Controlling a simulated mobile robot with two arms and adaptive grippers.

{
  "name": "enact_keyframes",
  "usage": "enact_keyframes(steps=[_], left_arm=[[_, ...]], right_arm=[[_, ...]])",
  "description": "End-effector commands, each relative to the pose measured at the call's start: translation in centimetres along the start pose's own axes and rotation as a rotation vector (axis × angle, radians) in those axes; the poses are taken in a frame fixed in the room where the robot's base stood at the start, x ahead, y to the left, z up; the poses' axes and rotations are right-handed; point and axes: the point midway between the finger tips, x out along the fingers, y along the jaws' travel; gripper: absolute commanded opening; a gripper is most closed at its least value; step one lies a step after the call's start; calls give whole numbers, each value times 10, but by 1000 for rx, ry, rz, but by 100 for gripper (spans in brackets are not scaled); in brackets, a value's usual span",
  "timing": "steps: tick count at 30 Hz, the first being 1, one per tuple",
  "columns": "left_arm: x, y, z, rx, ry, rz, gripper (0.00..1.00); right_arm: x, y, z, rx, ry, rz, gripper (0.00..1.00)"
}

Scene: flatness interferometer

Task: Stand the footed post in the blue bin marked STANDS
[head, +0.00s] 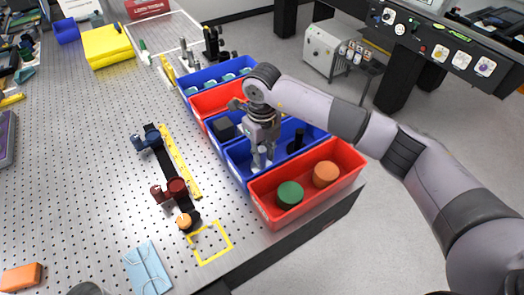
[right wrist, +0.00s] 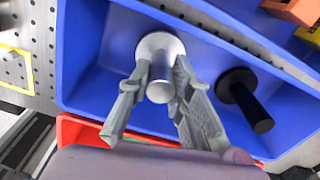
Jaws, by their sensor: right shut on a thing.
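A silvery footed post (right wrist: 160,92), with a round pale foot, is inside a blue bin (right wrist: 85,62). My right gripper (right wrist: 162,98) has a finger on each side of the post and is shut on it. In the head view my right gripper (head: 260,158) reaches down into this blue bin (head: 236,167), between its walls. The post looks upright, but I cannot tell whether its foot touches the bin floor. A black footed post (right wrist: 250,105) stands in the same bin, to the right. The bin's marking is not readable. My left gripper is not in view.
Other red and blue bins lie beyond. A black fixture bar (head: 160,160) is on the perforated table (head: 80,160).

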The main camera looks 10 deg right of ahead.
Motion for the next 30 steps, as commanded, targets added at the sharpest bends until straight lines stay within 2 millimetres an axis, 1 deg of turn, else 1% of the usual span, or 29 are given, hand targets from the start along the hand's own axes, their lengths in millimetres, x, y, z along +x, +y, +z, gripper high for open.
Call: enact_keyframes(steps=[3, 4, 13, 20, 24, 25, 26, 29, 30], left_arm=[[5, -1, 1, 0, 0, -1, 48], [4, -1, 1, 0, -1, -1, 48], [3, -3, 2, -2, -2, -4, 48], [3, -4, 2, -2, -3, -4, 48], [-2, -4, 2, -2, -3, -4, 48], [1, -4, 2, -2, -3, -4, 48], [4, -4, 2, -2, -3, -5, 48], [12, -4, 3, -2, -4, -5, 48], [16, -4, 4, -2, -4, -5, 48]], right_arm=[[4, 0, 0, 0, 0, 0, 0], [4, 0, 0, 0, 0, 0, 20], [3, 0, 0, 0, 1, 0, 40], [3, 0, 0, 0, 1, 0, 40], [-3, 0, 0, 0, 0, 0, 40], [-4, 0, 0, 0, -2, -1, 40], [-6, -1, 1, 0, -2, -1, 40], [-23, -1, 1, -2, -4, -3, 40], [-32, -1, 2, 0, -6, -3, 40]])
